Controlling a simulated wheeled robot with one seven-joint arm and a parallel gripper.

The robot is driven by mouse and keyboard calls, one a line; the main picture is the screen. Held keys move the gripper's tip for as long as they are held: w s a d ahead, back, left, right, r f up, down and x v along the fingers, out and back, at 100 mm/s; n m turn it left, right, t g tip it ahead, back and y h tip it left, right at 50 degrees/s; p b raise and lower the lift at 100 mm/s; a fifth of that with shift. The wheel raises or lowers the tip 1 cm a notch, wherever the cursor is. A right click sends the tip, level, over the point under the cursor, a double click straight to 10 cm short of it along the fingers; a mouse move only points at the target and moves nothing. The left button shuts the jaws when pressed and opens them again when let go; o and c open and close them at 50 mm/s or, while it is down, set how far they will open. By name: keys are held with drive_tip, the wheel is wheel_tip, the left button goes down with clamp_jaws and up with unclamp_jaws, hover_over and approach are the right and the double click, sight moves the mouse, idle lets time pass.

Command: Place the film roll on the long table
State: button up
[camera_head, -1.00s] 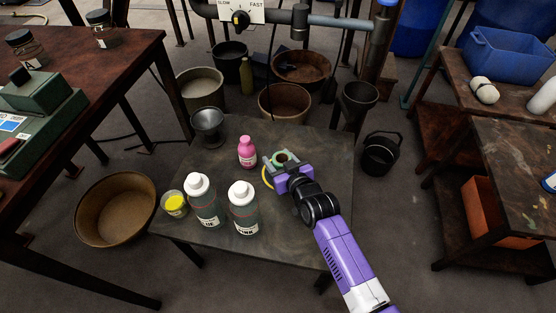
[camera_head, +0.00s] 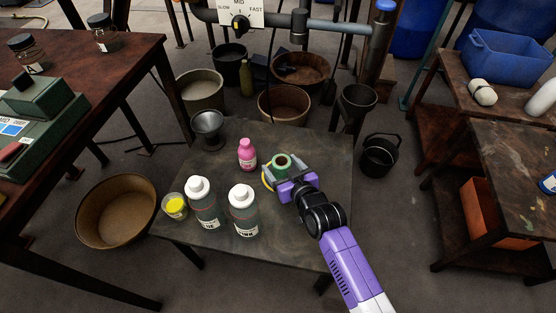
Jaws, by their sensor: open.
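The film roll (camera_head: 283,160) is a small green roll with a dark reddish centre, standing on the dark low table (camera_head: 318,150) in the middle of the head view. My gripper (camera_head: 283,171) is open at the roll's near side, low over the tabletop. The roll's lower near part is hidden by my gripper, and I cannot tell whether the fingers touch it. A yellow curved piece shows at the gripper's left side. I cannot tell from the picture which table is called the long table.
Left of the roll stand a pink bottle (camera_head: 247,154), two white-capped bottles (camera_head: 204,208) (camera_head: 243,213), a yellow-topped jar (camera_head: 174,206) and a metal funnel cup (camera_head: 208,128). A red-brown table (camera_head: 120,62) is at left. The low table's right side is mostly clear.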

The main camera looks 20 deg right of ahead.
drive_tip(key=p+v, duration=0.1)
drive_tip(key=v, duration=0.8)
drive_tip(key=shift+p, duration=0.35)
drive_tip(key=a+f+v, duration=0.1)
drive_tip(key=v, duration=2.9)
drive_tip(key=shift+s+a+t, duration=0.3)
drive_tip(key=shift+s+a, duration=0.05)
drive_tip(key=shift+s, duration=0.05)
drive_tip(key=shift+o, duration=0.4)
drive_tip(key=s+r, duration=0.4)
drive_tip(key=r, duration=0.2)
drive_tip(key=shift+s+a+r, duration=0.25)
drive_tip(key=shift+s+r, duration=0.05)
drive_tip(key=shift+s, duration=0.05)
